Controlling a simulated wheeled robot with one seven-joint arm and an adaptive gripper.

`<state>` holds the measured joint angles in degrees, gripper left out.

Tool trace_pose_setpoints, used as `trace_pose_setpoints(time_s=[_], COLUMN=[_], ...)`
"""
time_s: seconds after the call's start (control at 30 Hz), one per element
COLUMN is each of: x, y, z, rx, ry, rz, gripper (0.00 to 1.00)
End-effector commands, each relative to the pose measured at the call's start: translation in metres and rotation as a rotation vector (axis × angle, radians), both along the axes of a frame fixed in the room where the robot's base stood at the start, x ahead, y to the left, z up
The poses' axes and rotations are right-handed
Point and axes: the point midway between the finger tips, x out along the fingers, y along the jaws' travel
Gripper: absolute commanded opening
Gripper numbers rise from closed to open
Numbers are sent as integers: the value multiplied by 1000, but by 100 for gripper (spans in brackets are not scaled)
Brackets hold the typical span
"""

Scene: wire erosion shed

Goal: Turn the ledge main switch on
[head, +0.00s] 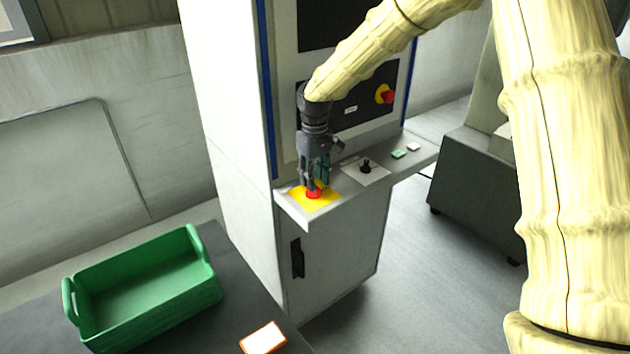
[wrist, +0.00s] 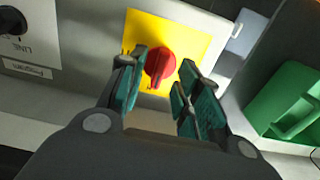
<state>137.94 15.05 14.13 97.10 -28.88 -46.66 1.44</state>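The ledge main switch is a red rotary knob (head: 314,194) on a yellow plate (head: 328,203), at the left end of the cabinet's ledge. In the wrist view the red knob (wrist: 160,67) stands on the yellow plate (wrist: 199,40), its pointer mark toward the lower left. My gripper (head: 315,185) points down over the knob. In the wrist view my gripper (wrist: 163,88) is open, one teal-padded finger on each side of the knob. A gap shows between the knob and the right finger; contact on the left is hard to tell.
To the right on the ledge are a black knob (head: 366,166) on a white plate, a green button (head: 398,154) and a white button (head: 414,146). A red knob on yellow (head: 384,94) sits on the upright panel. A green crate (head: 205,277) and an orange-edged device (head: 263,338) lie on a grey table.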

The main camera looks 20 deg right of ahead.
Motion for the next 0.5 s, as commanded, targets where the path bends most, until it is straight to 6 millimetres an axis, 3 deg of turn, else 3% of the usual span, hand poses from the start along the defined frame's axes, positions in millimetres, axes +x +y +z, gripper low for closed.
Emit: trace_pose_setpoints(time_s=[0.2, 0.5], x=[0, 0], y=[-1, -1], z=[-20, -26], rx=[1, 0], ry=[1, -1], rz=[-2, -2], gripper=[34, 34])
